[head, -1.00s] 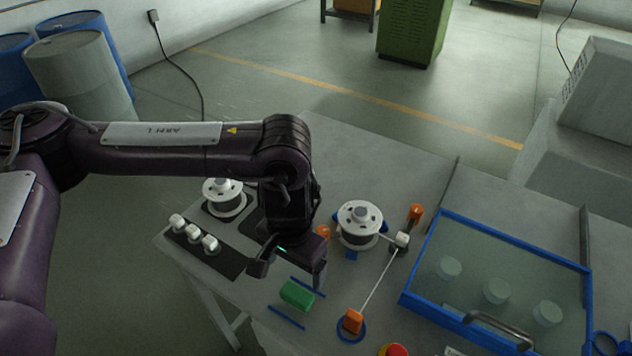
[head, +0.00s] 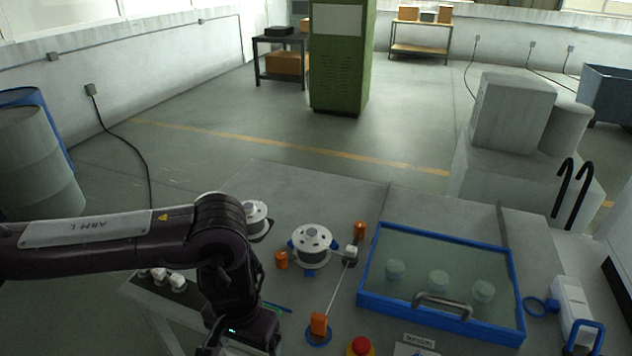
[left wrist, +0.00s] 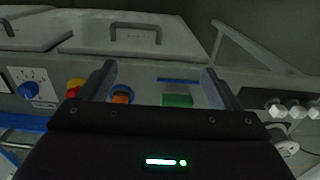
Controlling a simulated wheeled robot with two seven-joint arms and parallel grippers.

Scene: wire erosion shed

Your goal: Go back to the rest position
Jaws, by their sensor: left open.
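My left gripper (head: 238,348) is low in the head view, at the near edge of the table (head: 285,190), with its tips partly cut off by the picture's bottom. In the left wrist view its two fingers (left wrist: 158,82) stand wide apart with nothing between them held. A green block (left wrist: 177,100) shows beyond the fingers there, beside a blue strip; my arm hides it in the head view. My right gripper is in neither view.
A red button (head: 360,346) is near the front. A blue-framed lidded box (head: 440,240) fills the right side. Another spool (head: 256,220) is partly behind my arm.

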